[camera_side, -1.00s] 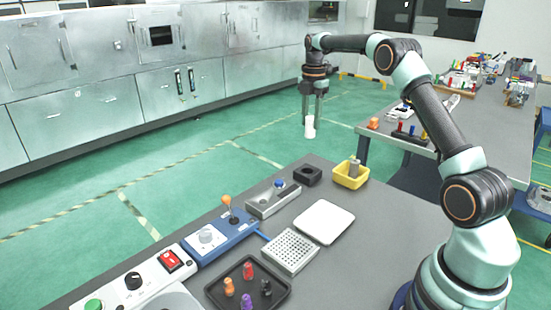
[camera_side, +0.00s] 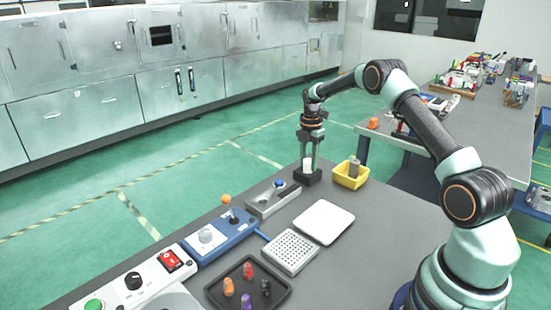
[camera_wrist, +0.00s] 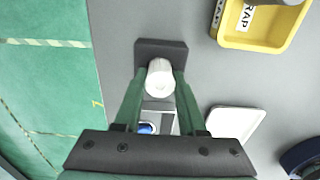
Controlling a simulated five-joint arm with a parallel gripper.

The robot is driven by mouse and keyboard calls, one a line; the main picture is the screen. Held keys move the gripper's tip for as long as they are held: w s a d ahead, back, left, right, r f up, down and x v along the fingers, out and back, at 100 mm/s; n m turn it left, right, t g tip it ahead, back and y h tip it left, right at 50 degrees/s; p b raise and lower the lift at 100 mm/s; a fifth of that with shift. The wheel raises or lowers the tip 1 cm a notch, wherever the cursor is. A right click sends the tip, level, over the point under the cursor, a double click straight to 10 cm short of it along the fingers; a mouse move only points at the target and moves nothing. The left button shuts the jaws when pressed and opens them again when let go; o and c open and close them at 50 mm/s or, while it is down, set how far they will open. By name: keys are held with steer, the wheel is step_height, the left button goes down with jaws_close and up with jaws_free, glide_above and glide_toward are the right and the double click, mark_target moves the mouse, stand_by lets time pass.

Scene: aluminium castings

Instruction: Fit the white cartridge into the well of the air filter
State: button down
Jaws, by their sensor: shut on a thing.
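The white cartridge (camera_side: 307,165) is upright between the fingers of my gripper (camera_side: 309,162), which is shut on it. In the wrist view the cartridge (camera_wrist: 160,76) shows as a white cylinder between the two fingertips (camera_wrist: 160,82). The air filter (camera_side: 314,179) is a dark, low square block near the table's far edge. In the wrist view the block (camera_wrist: 147,47) lies directly beneath the cartridge. Its well is hidden by the cartridge and fingers. I cannot tell whether the cartridge's lower end is above the well or inside it.
A yellow scrap tray (camera_side: 343,180) with a grey piece in it stands just right of the block. A grey unit with a blue knob (camera_side: 279,184) is close on the left.

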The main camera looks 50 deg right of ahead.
steer(key=shift+f, duration=0.1)
steer(key=shift+c, duration=2.4)
jaws_free()
